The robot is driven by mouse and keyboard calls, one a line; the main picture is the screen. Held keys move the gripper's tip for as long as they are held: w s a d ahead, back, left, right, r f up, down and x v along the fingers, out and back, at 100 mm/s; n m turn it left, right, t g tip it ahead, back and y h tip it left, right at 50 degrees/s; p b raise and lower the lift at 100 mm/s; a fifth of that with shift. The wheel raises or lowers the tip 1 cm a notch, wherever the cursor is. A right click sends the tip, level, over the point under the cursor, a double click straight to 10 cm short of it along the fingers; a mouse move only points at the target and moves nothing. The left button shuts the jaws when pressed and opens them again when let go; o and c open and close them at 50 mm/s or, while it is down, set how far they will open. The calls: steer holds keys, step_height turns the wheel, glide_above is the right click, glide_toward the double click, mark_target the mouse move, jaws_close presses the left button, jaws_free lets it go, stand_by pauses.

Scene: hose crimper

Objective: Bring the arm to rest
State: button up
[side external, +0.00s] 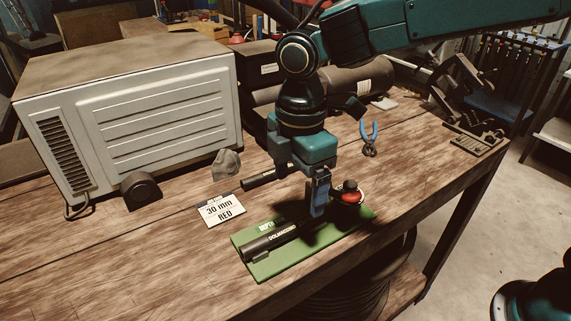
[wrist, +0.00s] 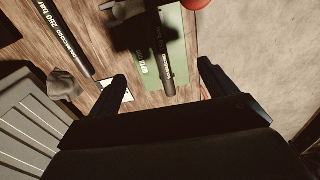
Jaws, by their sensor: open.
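My gripper (side external: 310,195) hangs down from the arm above the green mat (side external: 262,270), near the black hose on it. In the wrist view my gripper (wrist: 163,82) has its two fingers wide apart, with nothing held between them. The black hose (side external: 272,241) with white lettering lies along the mat and also shows ahead of the fingers in the wrist view (wrist: 167,68). A red and black round part (side external: 349,194) sits at the mat's far right end; its red edge shows at the top of the wrist view (wrist: 194,4). The gripper partly hides the hose's far end.
A card reading "30 mm RED" (side external: 222,211) lies left of the mat, near a grey lump (side external: 227,163). A second dark hose (side external: 258,181) lies behind. A large grey cabinet (side external: 135,115) stands left. Blue-handled pliers (side external: 369,137) lie right. The front left bench is clear.

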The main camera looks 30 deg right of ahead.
steer(key=s+d+r+m+t, duration=0.1)
steer(key=s+d+r+m, duration=0.2)
steer(key=d+r+m, duration=0.45)
steer(key=s+d+f+m+t, duration=0.1)
steer(key=s+d+m+t, duration=0.3)
steer(key=s+d+m, duration=0.6)
steer(key=s+d, duration=0.6)
steer(key=d, duration=0.1)
steer(key=shift+s+t, duration=0.3)
steer(key=shift+s, duration=0.05)
steer(key=shift+w, duration=0.1)
